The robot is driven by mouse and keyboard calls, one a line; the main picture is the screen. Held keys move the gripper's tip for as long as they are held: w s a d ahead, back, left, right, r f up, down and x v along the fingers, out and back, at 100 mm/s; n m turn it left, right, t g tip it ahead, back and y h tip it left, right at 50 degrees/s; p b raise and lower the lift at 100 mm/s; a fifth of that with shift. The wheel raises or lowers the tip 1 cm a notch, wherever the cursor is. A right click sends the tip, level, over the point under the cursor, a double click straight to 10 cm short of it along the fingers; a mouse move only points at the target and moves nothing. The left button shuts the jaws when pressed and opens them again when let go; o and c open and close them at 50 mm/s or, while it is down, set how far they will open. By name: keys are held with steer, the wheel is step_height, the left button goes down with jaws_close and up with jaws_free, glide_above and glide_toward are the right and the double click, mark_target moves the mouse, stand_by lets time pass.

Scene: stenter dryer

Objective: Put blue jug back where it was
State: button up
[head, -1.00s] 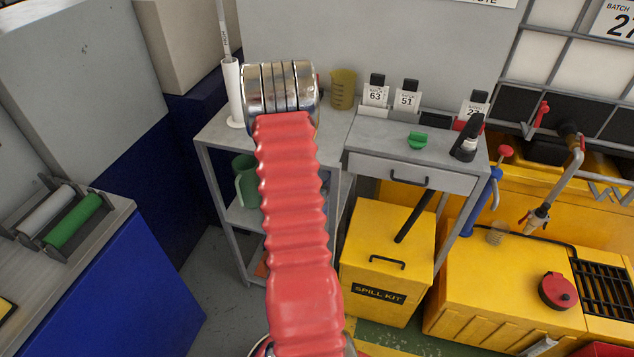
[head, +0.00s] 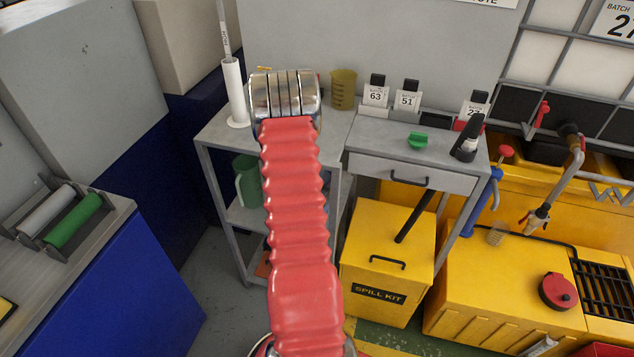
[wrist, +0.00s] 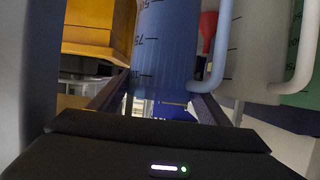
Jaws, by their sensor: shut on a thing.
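The blue jug (wrist: 168,45) has dark scale marks and a pale blue handle on its right side. It fills the middle of the wrist view. My gripper (wrist: 160,103) is shut on it, with one dark finger on each side of its lower part. The jug's top is out of the frame. In the head view my own arm hides both the gripper and the blue jug.
A pale jug (wrist: 250,45) and a green jug (wrist: 301,65) stand close to the right. The green jug also shows on the grey bench's lower shelf (head: 246,178). A yellow beaker (head: 343,89) and a white tube holder (head: 234,92) stand on top.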

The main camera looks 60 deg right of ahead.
steer(key=shift+f, duration=0.6)
steer(key=o, duration=1.8)
steer(key=v, duration=1.2)
